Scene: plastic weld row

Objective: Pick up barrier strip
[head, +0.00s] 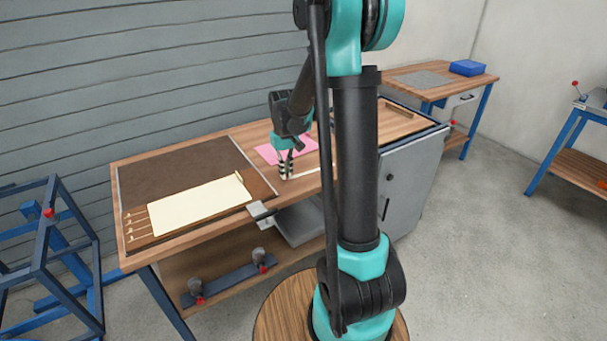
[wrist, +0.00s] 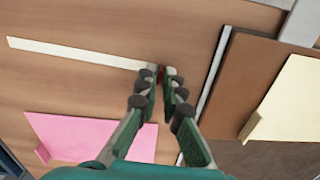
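A long, thin whitish strip (wrist: 80,54), which I take as the barrier strip, lies on the wooden bench top and runs left to right in the wrist view. In the head view a short length of it (head: 306,172) shows just right of the fingers. My gripper (wrist: 160,72) points down at the strip's right end in the wrist view. Its fingertips are a small gap apart, with a small reddish-brown bit between them. The fingers hide the strip's end, so I cannot tell whether they grip it. In the head view my gripper (head: 286,173) is low over the bench.
A pink sheet (head: 268,153) lies behind my gripper. A brown board (head: 165,167) with a cream sheet (head: 200,205) lies to the left in the head view. A bench with a blue box (head: 467,68) stands at the back right. Bare wood surrounds the strip.

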